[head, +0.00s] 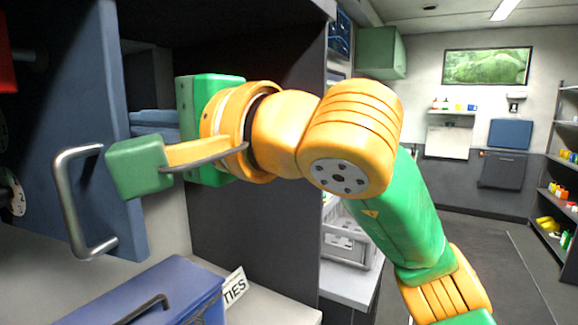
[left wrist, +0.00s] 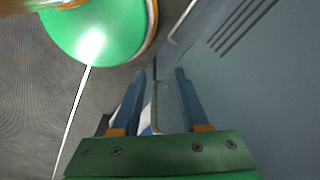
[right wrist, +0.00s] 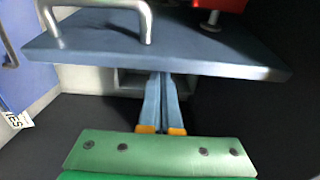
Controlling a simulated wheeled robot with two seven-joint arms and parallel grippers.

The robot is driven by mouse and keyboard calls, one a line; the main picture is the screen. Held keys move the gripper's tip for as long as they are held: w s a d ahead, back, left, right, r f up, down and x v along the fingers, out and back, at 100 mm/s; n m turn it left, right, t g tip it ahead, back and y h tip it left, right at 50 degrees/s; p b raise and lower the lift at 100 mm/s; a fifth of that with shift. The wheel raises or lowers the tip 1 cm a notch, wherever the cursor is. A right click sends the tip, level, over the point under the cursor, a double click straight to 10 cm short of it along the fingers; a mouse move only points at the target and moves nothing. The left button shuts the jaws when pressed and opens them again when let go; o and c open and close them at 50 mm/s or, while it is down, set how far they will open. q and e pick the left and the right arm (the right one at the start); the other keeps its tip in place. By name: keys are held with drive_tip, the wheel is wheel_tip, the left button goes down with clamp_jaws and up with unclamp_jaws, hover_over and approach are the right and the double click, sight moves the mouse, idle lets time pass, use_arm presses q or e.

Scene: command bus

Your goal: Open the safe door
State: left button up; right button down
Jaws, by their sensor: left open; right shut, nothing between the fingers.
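The safe door (head: 75,120) is a thick blue panel at the left of the head view with a bent silver handle (head: 70,205) on its face. It stands ajar, and a dark gap shows past its edge. My right gripper (head: 140,123) is shut and empty, its fingers pointing left into that gap beside the door edge. The right wrist view shows the closed fingers (right wrist: 163,80) close to the door's edge (right wrist: 200,55); I cannot tell whether they touch. My left gripper (left wrist: 165,75) is open and empty; it is not in the head view.
A blue case (head: 150,295) with a dark handle lies on the counter below the door. A dark cabinet wall (head: 260,230) stands right of the gap. A grey crate (head: 345,245) sits further right. The aisle floor (head: 470,270) is clear.

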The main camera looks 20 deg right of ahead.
drive_tip(key=b+v, duration=0.2)
drive_tip(key=v, duration=1.5)
drive_tip(key=shift+s+b, duration=0.2)
drive_tip(key=shift+b, duration=0.1)
drive_tip(key=shift+w+d, duration=0.1)
